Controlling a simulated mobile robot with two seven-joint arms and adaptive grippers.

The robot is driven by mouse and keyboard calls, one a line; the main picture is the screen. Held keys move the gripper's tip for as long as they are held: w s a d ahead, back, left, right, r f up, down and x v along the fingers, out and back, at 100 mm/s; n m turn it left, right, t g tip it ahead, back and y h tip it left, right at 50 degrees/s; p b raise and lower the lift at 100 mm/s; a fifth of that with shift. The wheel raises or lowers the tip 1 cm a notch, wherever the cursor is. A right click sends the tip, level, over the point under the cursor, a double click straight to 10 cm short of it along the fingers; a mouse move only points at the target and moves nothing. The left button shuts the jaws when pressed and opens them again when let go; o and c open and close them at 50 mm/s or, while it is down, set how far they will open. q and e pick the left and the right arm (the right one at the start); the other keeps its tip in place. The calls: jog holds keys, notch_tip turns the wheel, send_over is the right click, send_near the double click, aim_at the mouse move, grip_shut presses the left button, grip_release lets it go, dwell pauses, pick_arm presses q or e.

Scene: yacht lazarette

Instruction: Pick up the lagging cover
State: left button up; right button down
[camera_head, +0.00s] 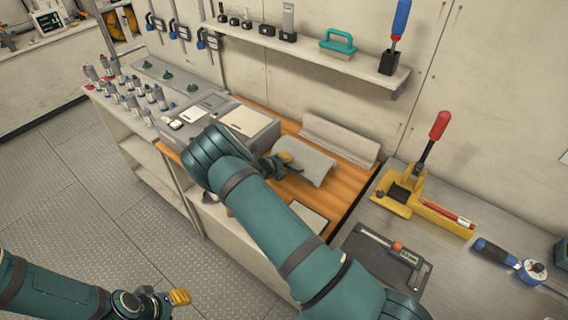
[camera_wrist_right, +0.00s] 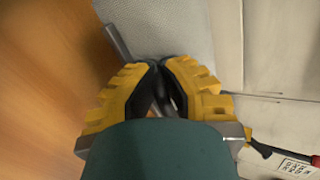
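The lagging cover (camera_head: 308,163) is a grey, curved, textured shell on the wooden bench top in the head view. It fills the upper middle of the right wrist view (camera_wrist_right: 178,28), with a darker edge running down to the fingertips. My right gripper (camera_head: 287,159) is at its left edge. In the right wrist view the yellow-padded fingers (camera_wrist_right: 160,66) are closed together at this edge, seemingly with the thin wall between them; the exact contact is hidden. My left gripper (camera_head: 180,297) is low at the left, over the floor, away from the bench; its finger gap is unclear.
A longer pale grey angled piece (camera_head: 340,138) lies behind the cover. A grey box (camera_head: 240,125) stands left on the bench. A yellow tool with a red handle (camera_head: 420,190) and a dark case (camera_head: 380,262) are right. A shelf (camera_head: 310,50) runs above.

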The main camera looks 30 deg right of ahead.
jog(key=shift+r+p, duration=0.65)
jog(key=shift+r, duration=1.2)
jog(key=shift+s+a+b, duration=0.2)
jog(key=shift+s+a, duration=0.6)
jog(key=shift+a, duration=1.2)
jog(key=shift+s+a+b, duration=0.25)
jog(key=shift+s+a, duration=0.55)
jog(key=shift+a, duration=1.25)
jog(key=shift+s+a+b, duration=0.2)
jog(key=shift+s+a, duration=0.6)
jog(key=shift+a, duration=1.2)
